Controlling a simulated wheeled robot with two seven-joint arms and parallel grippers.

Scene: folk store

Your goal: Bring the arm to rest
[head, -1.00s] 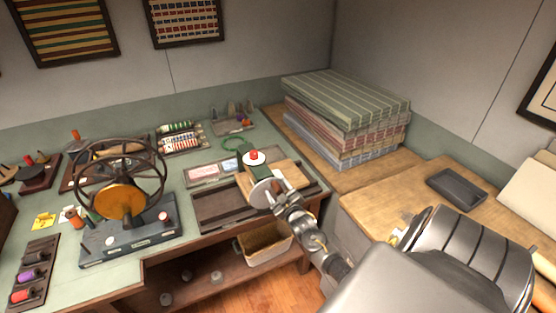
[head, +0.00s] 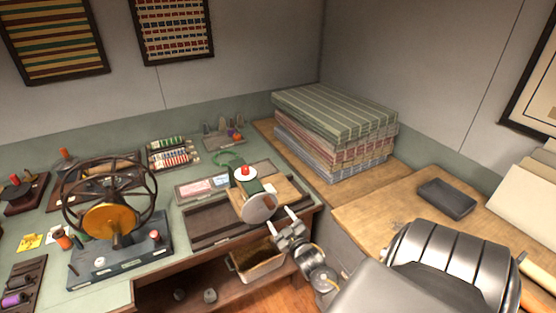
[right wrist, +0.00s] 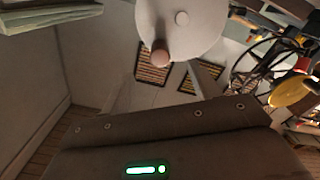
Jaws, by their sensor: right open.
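My right gripper (head: 284,219) is in the head view, just right of and below a pale round disc (head: 260,208). Its jaws are open and a small gap shows between it and the disc. The disc sits at the front of a small device with a wooden base (head: 284,190), a green body and a red knob on a white cap (head: 243,171). In the right wrist view the disc (right wrist: 190,22) shows at the top, with a brownish knob (right wrist: 160,54) on its face. My left gripper is not in view.
A black spoked wheel winder (head: 117,210) stands on the green bench at left. Folded striped cloths (head: 335,110) are stacked behind, and a dark tray (head: 446,198) lies on the wooden counter. A bin (head: 257,265) sits under the bench.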

